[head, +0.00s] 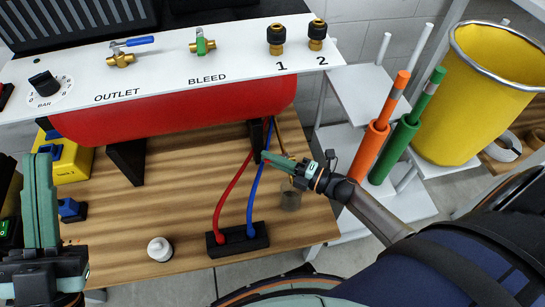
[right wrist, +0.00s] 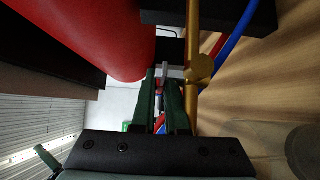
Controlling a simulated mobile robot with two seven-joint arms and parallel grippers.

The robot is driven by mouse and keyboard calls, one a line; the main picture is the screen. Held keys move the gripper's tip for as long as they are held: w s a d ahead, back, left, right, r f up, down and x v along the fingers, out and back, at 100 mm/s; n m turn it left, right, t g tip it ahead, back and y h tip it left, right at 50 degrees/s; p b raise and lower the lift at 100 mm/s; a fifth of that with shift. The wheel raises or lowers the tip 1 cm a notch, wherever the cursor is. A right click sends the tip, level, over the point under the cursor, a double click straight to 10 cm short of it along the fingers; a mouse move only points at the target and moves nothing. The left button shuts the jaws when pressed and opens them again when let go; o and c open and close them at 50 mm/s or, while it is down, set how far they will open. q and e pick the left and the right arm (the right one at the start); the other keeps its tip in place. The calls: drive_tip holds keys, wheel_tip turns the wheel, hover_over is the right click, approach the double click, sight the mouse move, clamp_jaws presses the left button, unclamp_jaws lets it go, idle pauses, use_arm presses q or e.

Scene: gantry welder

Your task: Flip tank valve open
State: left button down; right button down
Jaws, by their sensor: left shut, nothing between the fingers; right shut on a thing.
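The red tank (head: 180,112) lies under a white panel. A thin brass pipe (head: 279,137) runs down from the tank's right end; it also shows in the right wrist view (right wrist: 193,110) with a round brass fitting (right wrist: 199,69). My right gripper (head: 268,158) reaches in from the right beside this pipe; its green fingers (right wrist: 165,85) are shut on a small grey lever (right wrist: 176,73) next to the fitting. The fingers and the dim light hide much of the lever, so its angle is hard to tell. My left gripper (head: 40,165) is shut and empty, raised at the left.
The panel (head: 160,72) carries a blue-handled outlet valve (head: 122,51), a green-handled bleed valve (head: 202,43), a dial (head: 44,84) and two brass couplings. Red and blue hoses rise from a black block (head: 237,240) near my right gripper. The wooden tabletop (head: 120,205) has free room.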

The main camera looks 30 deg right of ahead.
drive_tip(key=shift+w+m+t+h, duration=0.2)
drive_tip(key=shift+m+t+h, duration=0.45)
drive_tip(key=shift+h, duration=0.25)
drive_tip(key=c, duration=0.9)
unclamp_jaws()
drive_tip(key=shift+c, duration=0.2)
use_arm(q)
drive_tip(key=shift+w+a+f+n+y, duration=0.1)
drive_tip(key=shift+w+f+n+y, duration=0.35)
drive_tip(key=shift+f+y, duration=0.15)
drive_tip(key=shift+w+f+n+y, duration=0.4)
drive_tip(key=shift+f+n+y, duration=0.1)
drive_tip(key=shift+f, duration=0.1)
use_arm(e)
drive_tip(key=shift+s+d, duration=0.2)
use_arm(q)
drive_tip(key=w+f+n+g+y+p, duration=0.1)
drive_tip(key=w+f+n+g+y, duration=0.1)
drive_tip(key=f, duration=0.5)
drive_tip(key=shift+w+a+f+n+y+p, duration=0.35)
drive_tip(key=shift+w+y, duration=0.3)
drive_tip(key=shift+y, duration=0.45)
use_arm(e)
drive_tip(key=v, duration=1.2)
use_arm(q)
drive_tip(key=shift+r, duration=0.15)
use_arm(e)
drive_tip(key=shift+r, duration=0.15)
